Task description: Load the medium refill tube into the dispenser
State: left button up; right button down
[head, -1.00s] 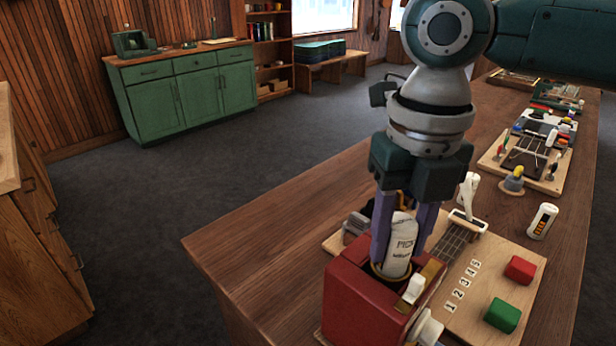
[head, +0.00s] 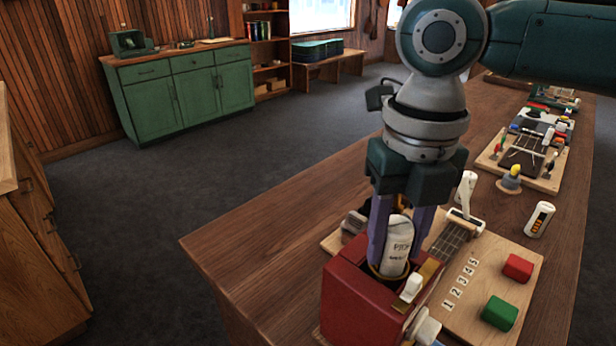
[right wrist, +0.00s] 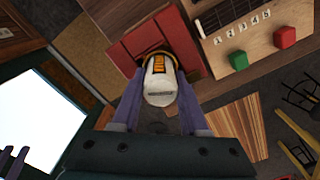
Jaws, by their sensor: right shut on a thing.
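The red dispenser (head: 350,300) stands at the near end of the bench, with a round yellow-rimmed opening (head: 377,272) in its top. My right gripper (head: 397,258) is shut on a white refill tube (head: 398,243) with dark lettering. The tube is nearly upright, slightly tilted, its lower end inside the opening and hidden. In the right wrist view the tube (right wrist: 160,88) shows orange bars, between the fingers of my right gripper (right wrist: 160,108). Two purple prongs at that view's lower left look like my left gripper (right wrist: 14,163); its state is unclear.
A wooden board (head: 480,275) beside the dispenser carries a red block (head: 517,267), a green block (head: 499,313) and number tiles. The bench's left part is clear.

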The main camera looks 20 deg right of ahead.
dwell(0.4)
jog(key=shift+p, duration=0.35)
jog(key=shift+f, duration=0.1)
dwell(0.4)
jog(key=shift+f+b, duration=0.45)
jog(key=shift+f, duration=0.05)
jog(key=c, duration=0.7)
grip_release()
